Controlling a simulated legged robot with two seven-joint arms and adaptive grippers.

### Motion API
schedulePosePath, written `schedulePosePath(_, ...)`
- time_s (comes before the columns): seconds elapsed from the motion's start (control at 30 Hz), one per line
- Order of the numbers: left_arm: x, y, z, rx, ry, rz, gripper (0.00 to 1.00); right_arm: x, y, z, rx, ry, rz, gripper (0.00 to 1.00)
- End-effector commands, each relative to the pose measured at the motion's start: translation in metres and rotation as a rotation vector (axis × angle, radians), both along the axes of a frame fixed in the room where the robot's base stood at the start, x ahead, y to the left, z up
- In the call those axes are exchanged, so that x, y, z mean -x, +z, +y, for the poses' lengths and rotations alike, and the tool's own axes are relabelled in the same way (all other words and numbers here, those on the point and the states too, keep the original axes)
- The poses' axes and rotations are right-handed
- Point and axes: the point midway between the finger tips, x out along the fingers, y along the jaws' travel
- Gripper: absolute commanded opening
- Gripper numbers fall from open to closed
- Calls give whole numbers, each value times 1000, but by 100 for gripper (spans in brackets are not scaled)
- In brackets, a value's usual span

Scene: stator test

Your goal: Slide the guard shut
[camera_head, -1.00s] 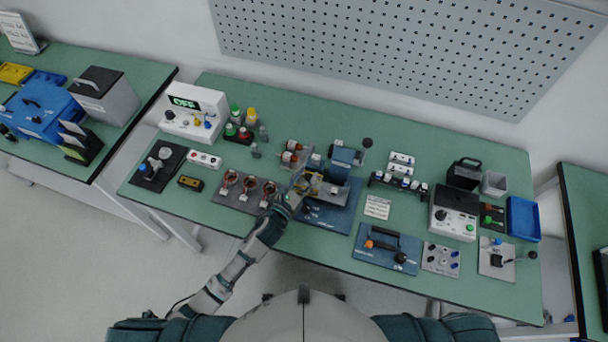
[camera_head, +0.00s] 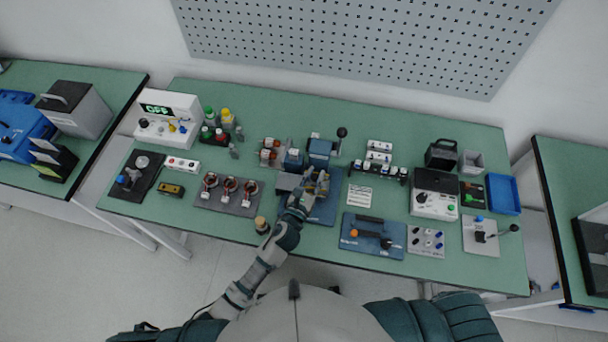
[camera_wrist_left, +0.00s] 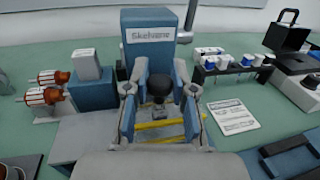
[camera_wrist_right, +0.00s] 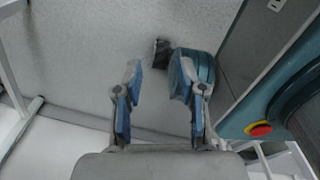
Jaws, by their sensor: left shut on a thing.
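The blue machine (camera_head: 320,147), labelled "Skelvane" in the left wrist view (camera_wrist_left: 160,36), stands on a blue baseplate (camera_head: 325,211) at mid-bench. The guard (camera_head: 323,187), a see-through piece with yellow edges, is in front of the machine; its yellow bars (camera_wrist_left: 160,132) show between my left fingers. My left gripper (camera_head: 308,184) is shut on the guard, with its fingers (camera_wrist_left: 160,95) to either side of a dark knob. Its exact contact with the guard is partly hidden. My right gripper (camera_wrist_right: 158,75) is open and empty above the floor.
Left of the machine lies a plate with several copper coils (camera_head: 229,191). A small tan-topped cylinder (camera_head: 262,225) stands near the front edge, close to my left arm. To the right are a card (camera_head: 359,195) and a blue fixture with an orange knob (camera_head: 372,236).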

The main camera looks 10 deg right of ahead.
Motion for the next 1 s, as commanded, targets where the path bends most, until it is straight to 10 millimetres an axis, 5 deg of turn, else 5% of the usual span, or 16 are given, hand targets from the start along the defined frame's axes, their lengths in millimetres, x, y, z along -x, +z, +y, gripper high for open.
schedulePosePath(0.17,0,6,-4,9,-10,-10,0,0,0,-11,12,3,-1,40)
schedulePosePath(0.2,1,6,-4,9,-11,-10,30,0,0,-12,15,2,0,40)
schedulePosePath(0.3,1,5,-4,8,-11,-9,51,0,0,-12,15,2,0,40)
schedulePosePath(0.67,6,2,3,7,-9,-4,51,-1,0,-13,15,0,-1,40)
schedulePosePath(1.0,64,0,36,5,-10,-1,51,-1,1,-11,14,0,-1,40)
